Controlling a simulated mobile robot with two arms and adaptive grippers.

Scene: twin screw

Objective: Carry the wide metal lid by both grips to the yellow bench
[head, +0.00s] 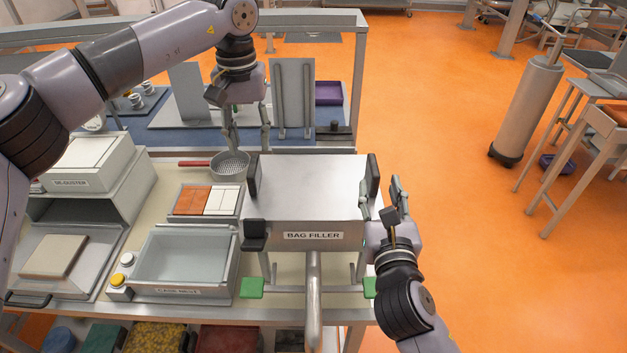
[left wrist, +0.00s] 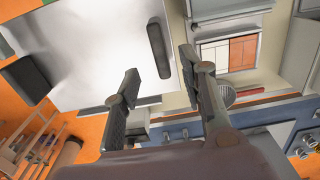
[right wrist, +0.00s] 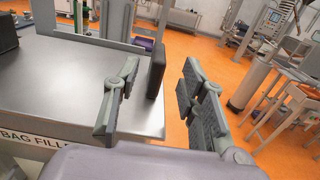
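The wide metal lid (head: 312,182) lies flat on top of the bag filler (head: 300,236), with an upright dark grip at each end. Its left grip (head: 253,178) also shows in the left wrist view (left wrist: 158,50), ahead of and between the finger lines. My left gripper (head: 247,146) is open and empty, just behind and above that grip. The right grip (head: 372,176) also shows in the right wrist view (right wrist: 156,70), ahead between the fingers. My right gripper (head: 384,196) is open and empty beside the lid's right end. I cannot pick out a yellow bench.
Left of the bag filler are a clear-topped box (head: 184,258), a tray of orange and white blocks (head: 206,201) and a red-handled sieve (head: 230,163). A blue-topped bench with upright plates (head: 293,98) stands behind. Open orange floor (head: 440,130) lies to the right, with a grey cylinder (head: 527,110).

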